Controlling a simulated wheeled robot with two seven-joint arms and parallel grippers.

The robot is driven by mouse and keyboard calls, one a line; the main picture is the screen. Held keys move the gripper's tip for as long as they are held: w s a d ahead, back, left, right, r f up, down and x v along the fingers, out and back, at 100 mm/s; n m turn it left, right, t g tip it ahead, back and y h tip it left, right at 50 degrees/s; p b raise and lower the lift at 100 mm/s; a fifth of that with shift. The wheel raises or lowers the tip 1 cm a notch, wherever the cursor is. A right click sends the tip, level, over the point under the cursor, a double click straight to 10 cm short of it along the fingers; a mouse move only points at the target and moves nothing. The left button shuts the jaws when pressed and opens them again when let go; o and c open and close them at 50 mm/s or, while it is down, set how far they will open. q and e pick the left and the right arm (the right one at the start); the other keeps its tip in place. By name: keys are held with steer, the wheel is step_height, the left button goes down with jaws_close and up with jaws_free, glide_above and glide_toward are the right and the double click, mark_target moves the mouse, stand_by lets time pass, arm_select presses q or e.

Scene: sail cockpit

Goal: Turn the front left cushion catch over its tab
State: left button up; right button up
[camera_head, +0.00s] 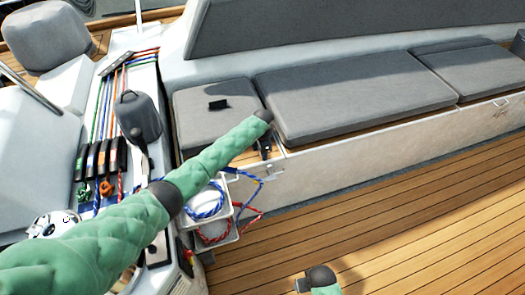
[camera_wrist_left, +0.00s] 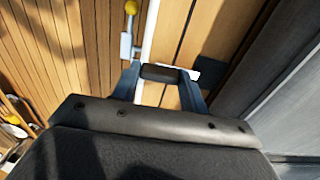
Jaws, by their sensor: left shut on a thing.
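My left gripper (camera_head: 265,152) points down at the front edge of the wooden seat top, in the gap between the small left cushion (camera_head: 195,132) and the long middle cushion (camera_head: 350,88). In the left wrist view my left gripper (camera_wrist_left: 160,78) is shut on a short dark bar (camera_wrist_left: 160,73), which looks like the cushion catch. A dark flat patch (camera_wrist_left: 211,72) lies on the wood right of the fingers; I cannot tell if it is the tab. Of my right gripper (camera_head: 303,285) only a small part shows at the bottom, its fingers unclear.
A grey latch with a yellow knob (camera_wrist_left: 130,8) is beyond the fingers at the white seat edge. Rope bins (camera_head: 215,230) with blue and red lines hang left of the gripper. The plank floor (camera_head: 400,215) is clear.

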steer(key=shift+f, duration=0.15)
arm_select(q)
steer(key=o, duration=1)
steer(key=shift+r, duration=0.2)
step_height(320, 180, up, 7)
steer(key=shift+r+b, duration=0.2)
steer(key=shift+b, duration=0.55)
arm_select(e)
step_height(320, 180, up, 6)
steer(key=shift+w+a+r, duration=0.2)
steer(key=shift+w+a, duration=0.05)
steer(key=shift+w, duration=0.15)
